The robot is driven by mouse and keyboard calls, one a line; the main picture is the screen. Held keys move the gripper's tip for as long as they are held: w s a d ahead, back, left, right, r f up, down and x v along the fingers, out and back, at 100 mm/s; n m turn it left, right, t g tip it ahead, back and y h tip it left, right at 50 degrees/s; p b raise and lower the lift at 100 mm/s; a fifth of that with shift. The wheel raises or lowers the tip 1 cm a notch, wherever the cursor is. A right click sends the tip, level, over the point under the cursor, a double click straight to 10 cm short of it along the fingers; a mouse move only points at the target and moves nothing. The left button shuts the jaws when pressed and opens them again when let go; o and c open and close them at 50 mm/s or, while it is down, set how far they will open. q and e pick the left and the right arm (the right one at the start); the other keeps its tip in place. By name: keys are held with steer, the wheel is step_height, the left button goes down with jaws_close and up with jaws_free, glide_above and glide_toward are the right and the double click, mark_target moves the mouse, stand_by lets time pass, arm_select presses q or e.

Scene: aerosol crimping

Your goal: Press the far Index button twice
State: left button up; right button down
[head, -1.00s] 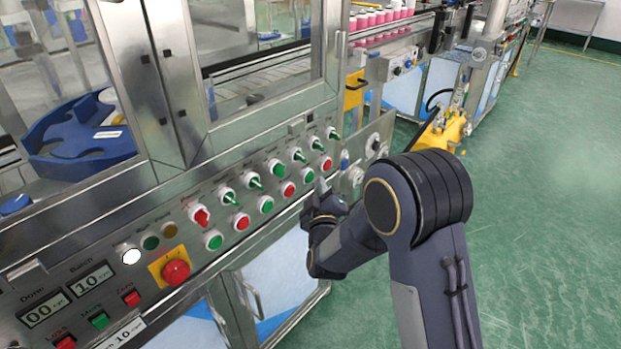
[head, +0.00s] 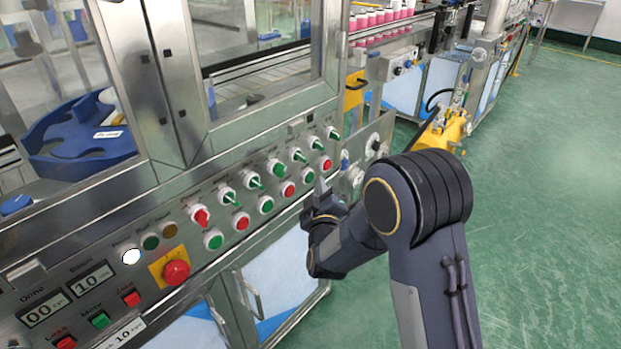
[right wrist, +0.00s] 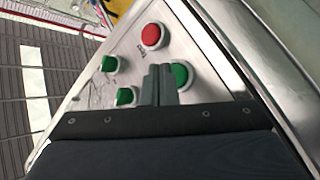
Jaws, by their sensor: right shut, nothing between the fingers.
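A steel control panel (head: 180,238) carries a row of green and red push buttons below a row of switches. At its far end are a red button (head: 326,164) and a green button (head: 307,175). The Index lettering is too small to read. My right gripper (head: 321,187) is shut and empty, just in front of the panel by these far buttons. In the right wrist view, its closed fingertips (right wrist: 159,84) are beside the green button (right wrist: 180,76), overlapping its left edge. The red button (right wrist: 153,36) is farther on. I cannot tell whether the fingers touch the green button. My left gripper is out of view.
Green switches (head: 299,155) stick out above the buttons. A red emergency knob (head: 175,272) on a yellow plate and two number displays (head: 92,284) are at the near end. A conveyor with pink-and-white cans (head: 375,18) is behind. Green floor is clear at right.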

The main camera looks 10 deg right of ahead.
steer(key=shift+w+a, duration=0.1)
steer(key=shift+w, duration=0.05)
steer(key=shift+w+a, duration=0.15)
steer(key=shift+w, duration=0.05)
steer(key=shift+w+a, duration=0.25)
steer(key=shift+w, duration=0.05)
stand_by(0.7)
steer(key=shift+s, duration=0.1)
steer(key=shift+s+d+b, duration=0.4)
steer(key=shift+s+d, duration=0.1)
steer(key=shift+s, duration=0.05)
steer(key=shift+s+d+b, duration=0.25)
steer(key=shift+s+d, duration=0.55)
steer(key=shift+s, duration=0.2)
steer(key=shift+s+d+b, duration=0.2)
steer(key=shift+s+d, duration=0.55)
steer(key=shift+s, duration=0.25)
